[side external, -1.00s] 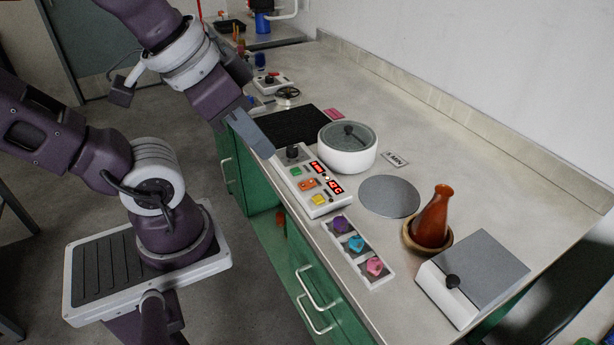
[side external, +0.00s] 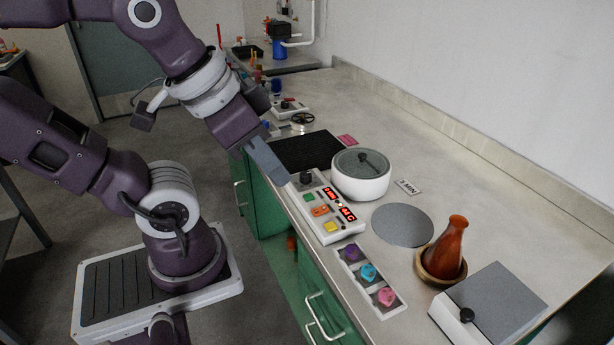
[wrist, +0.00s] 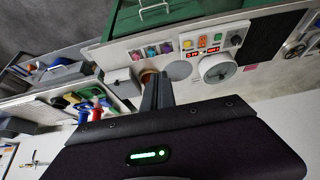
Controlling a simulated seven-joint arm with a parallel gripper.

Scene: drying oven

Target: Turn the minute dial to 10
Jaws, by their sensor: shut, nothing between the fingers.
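The white control panel (side external: 329,207) lies on the counter's front edge, with a black knob (side external: 306,178) at its far end, red lit displays and coloured buttons. The display digits are too small to read. I cannot tell from any marking whether this knob is the minute dial. A small card reading MIN (side external: 409,187) lies right of the white pot. My gripper (side external: 284,180) is shut and empty, its tip just left of the black knob in the side view; contact cannot be told. The wrist view shows my gripper (wrist: 157,80) and the panel (wrist: 203,44) above right of it.
A white pot with a glass lid (side external: 361,174) stands behind the panel. A strip with purple, blue and pink knobs (side external: 371,283) lies nearer. A grey disc (side external: 402,225), a brown vase in a bowl (side external: 451,249) and a grey-lidded box (side external: 490,306) are to the right. A black mat (side external: 307,150) lies beyond.

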